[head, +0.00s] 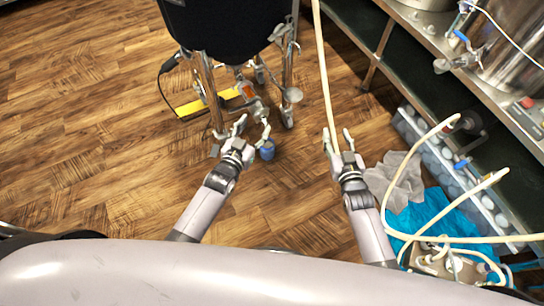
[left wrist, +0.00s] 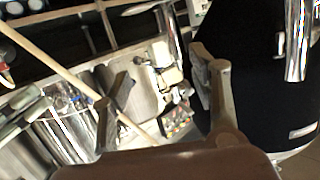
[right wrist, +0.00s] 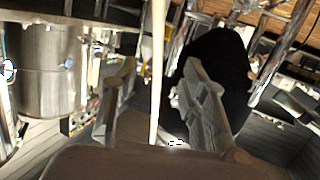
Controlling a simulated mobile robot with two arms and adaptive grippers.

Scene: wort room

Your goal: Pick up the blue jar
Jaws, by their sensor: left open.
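The blue jar (head: 267,150) stands on the wooden floor in the head view, just below the legs of a dark vessel. My left gripper (head: 253,127) is open, close to the jar and slightly above and left of it in the picture. No jar shows between the open fingers in the left wrist view (left wrist: 160,85). My right gripper (head: 338,135) is open and apart from the jar, to its right.
The black vessel (head: 228,25) stands on metal legs with valves beside the jar. A yellow bar (head: 208,102) lies beneath it. Steel shelving (head: 372,60), grey cloth (head: 398,180) and blue sheet (head: 425,215) are at right. Floor at left is clear.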

